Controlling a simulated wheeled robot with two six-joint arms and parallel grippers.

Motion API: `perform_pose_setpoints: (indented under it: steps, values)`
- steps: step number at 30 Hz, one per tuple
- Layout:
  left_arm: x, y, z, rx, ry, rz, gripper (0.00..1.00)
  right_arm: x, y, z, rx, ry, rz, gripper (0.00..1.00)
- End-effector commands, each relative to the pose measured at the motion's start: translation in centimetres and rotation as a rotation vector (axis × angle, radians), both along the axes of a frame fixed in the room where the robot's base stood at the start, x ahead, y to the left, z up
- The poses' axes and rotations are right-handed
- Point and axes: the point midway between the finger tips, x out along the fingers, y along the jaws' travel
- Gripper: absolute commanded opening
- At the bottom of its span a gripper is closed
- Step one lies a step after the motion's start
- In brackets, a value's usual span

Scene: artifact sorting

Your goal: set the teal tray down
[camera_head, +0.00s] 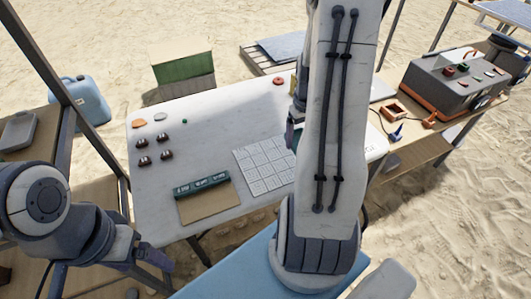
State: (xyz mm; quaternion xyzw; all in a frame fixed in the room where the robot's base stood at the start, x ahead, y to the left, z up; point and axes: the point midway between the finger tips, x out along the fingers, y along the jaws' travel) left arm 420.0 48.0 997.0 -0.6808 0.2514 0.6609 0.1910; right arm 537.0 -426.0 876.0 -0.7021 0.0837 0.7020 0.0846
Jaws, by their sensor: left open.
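The teal tray (202,184) is a long, narrow, dark green-teal piece with pale labels along its front. It lies level at the back edge of a brown mat (210,203) on the white table. My left gripper (158,268) is at the lower left, below the table's front edge, open and empty. It is well apart from the tray.
A white gridded sheet (264,164) lies right of the tray. Several small dark pieces (143,161) sit at the table's left, with an orange piece (139,123) behind. A blue jug (80,102) stands left. A grey case (455,85) is on the right table.

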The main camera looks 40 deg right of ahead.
Motion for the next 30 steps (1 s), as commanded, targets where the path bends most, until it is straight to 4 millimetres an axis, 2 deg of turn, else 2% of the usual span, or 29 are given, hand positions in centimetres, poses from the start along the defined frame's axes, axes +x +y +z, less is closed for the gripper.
perform_pose_setpoints:
  steps: [6,12,17,24,30]
  values:
    - [0.0,0.0,0.3,0.0,0.0,0.0,0.85,3.6,3.8,-3.2,0.003,0.004,0.007,0.29]
    - [0.0,0.0,0.5,0.0,0.0,0.0,0.85,6.0,6.0,-5.0,0.0,0.001,0.005,0.29]
    - [0.0,0.0,0.6,0.0,0.0,0.0,0.85,6.5,6.6,-5.9,0.001,0.002,0.002,0.29]
    - [0.0,0.0,0.7,0.0,0.0,0.0,0.85,6.5,6.6,-9.2,0.001,0.002,0.002,0.29]
    - [0.0,0.0,0.7,0.0,0.0,0.0,0.85,6.6,6.6,-9.5,0.0,-0.001,0.002,0.29]
